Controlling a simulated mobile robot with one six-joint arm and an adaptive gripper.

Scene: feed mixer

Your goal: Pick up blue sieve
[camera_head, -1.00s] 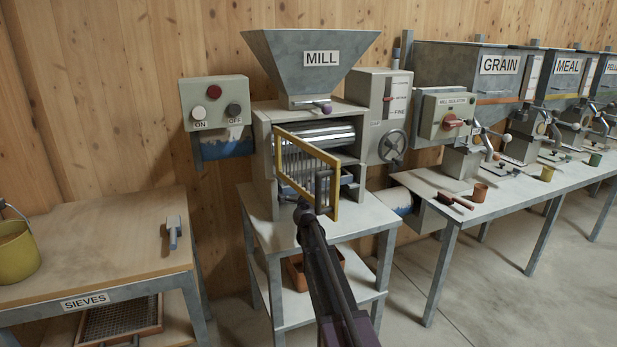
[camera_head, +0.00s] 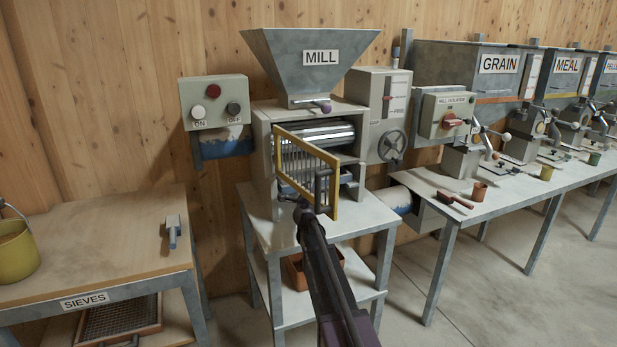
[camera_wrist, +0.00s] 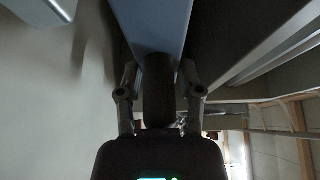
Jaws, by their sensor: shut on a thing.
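My gripper (camera_head: 303,210) is at the front of the mill (camera_head: 262,150), low beside the yellow guard frame (camera_head: 335,180). In the wrist view its two fingers (camera_wrist: 158,78) close on a dark round handle (camera_wrist: 158,95). The handle meets a blue-grey flat piece (camera_wrist: 152,25), which looks like the front of the blue sieve. In the head view only a little blue (camera_head: 346,179) shows low in the mill opening; the guard and my arm hide most of it.
The guard stands swung out, close to my gripper. A table marked SIEVES (camera_head: 90,250) at left holds a brush (camera_head: 173,232) and a yellow bucket (camera_head: 14,252). An orange-brown tray (camera_head: 300,272) lies on the shelf below the mill. A bench with scoops (camera_head: 455,201) is at right.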

